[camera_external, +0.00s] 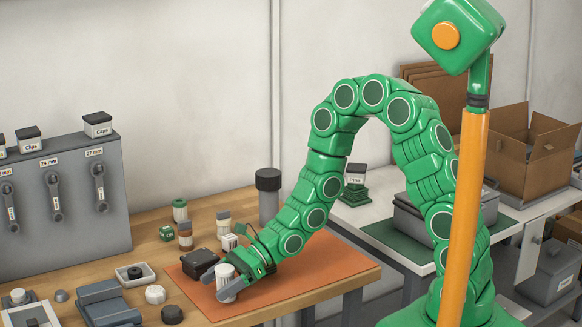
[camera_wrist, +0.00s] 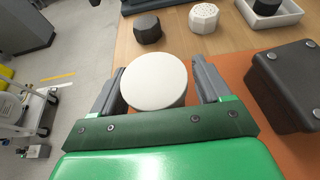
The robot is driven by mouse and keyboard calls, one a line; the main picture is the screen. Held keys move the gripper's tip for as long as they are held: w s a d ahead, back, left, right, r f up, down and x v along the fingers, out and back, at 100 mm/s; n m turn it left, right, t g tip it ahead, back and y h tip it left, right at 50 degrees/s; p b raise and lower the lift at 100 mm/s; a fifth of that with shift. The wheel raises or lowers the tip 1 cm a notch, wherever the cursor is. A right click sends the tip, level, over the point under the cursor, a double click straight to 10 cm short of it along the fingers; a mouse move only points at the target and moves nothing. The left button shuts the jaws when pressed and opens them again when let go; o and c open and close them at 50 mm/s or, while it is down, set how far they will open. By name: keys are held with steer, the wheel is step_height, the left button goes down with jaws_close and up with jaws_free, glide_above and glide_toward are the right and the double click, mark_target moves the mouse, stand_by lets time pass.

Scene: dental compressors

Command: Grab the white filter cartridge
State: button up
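The white filter cartridge (camera_external: 227,272) is a short white cylinder at the left part of the orange mat in the external view. In the wrist view its round white top (camera_wrist: 154,76) lies between the two grey fingers. My gripper (camera_external: 218,284) is low over the mat, with one finger on each side of the cartridge; it also shows in the wrist view (camera_wrist: 156,85). The fingers are very close to its sides, but I cannot tell whether they press on it. Its underside is hidden, so I cannot tell whether it rests on the mat.
A black box (camera_external: 200,263) stands on the mat (camera_external: 330,270) close beside the cartridge. A white knob (camera_external: 155,294), a black knob (camera_external: 172,314) and a tray (camera_external: 135,274) are to the left. Several small jars stand behind. The mat's right part is clear.

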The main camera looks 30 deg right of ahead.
steer(key=c, duration=1)
steer(key=shift+r, duration=0.1)
steer(key=shift+r, duration=4.9)
